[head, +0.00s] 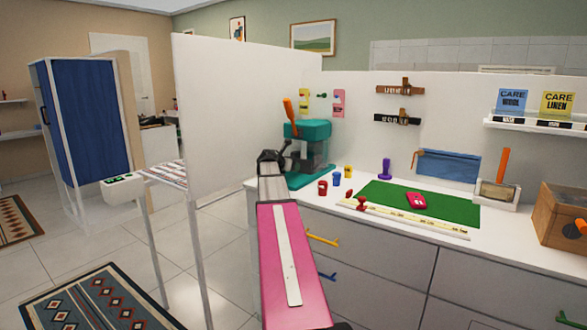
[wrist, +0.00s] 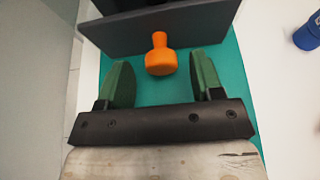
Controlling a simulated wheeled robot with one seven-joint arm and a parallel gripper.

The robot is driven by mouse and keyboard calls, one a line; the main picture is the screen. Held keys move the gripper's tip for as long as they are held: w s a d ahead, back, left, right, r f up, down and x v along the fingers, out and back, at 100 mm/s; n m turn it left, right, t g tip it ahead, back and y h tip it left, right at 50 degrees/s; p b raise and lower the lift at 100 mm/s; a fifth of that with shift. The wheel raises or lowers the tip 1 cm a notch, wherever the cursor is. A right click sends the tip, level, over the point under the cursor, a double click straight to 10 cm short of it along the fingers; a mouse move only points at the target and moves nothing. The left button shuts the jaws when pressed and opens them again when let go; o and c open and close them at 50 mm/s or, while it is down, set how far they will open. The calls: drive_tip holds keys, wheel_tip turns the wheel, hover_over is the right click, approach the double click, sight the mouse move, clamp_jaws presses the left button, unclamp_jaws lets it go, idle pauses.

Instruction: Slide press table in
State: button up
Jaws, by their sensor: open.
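The teal press (head: 308,132) stands at the left end of the white counter, against the tall white panel. An orange lever (head: 289,112) rises tilted from it. In the wrist view, an orange knob (wrist: 160,55) sticks out from a dark plate (wrist: 115,34) above a teal surface (wrist: 170,92); I take the plate to be the press table's front. My gripper (head: 283,155) is at the press's left front side. In the wrist view my gripper (wrist: 161,63) is open, with the knob between its fingertips and gaps on both sides. The plate's far part is hidden.
Small red, blue and yellow bottles (head: 336,179) stand just right of the press. A green mat (head: 425,206) with a pink item lies further right. The white panel (head: 235,110) closes off the left side. Drawers with coloured handles (head: 322,238) are below.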

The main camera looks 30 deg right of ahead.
drive_tip(key=v, duration=0.7)
drive_tip(key=shift+s+a+r, duration=0.1)
drive_tip(key=shift+a+r, duration=0.1)
drive_tip(key=shift+a, duration=0.1)
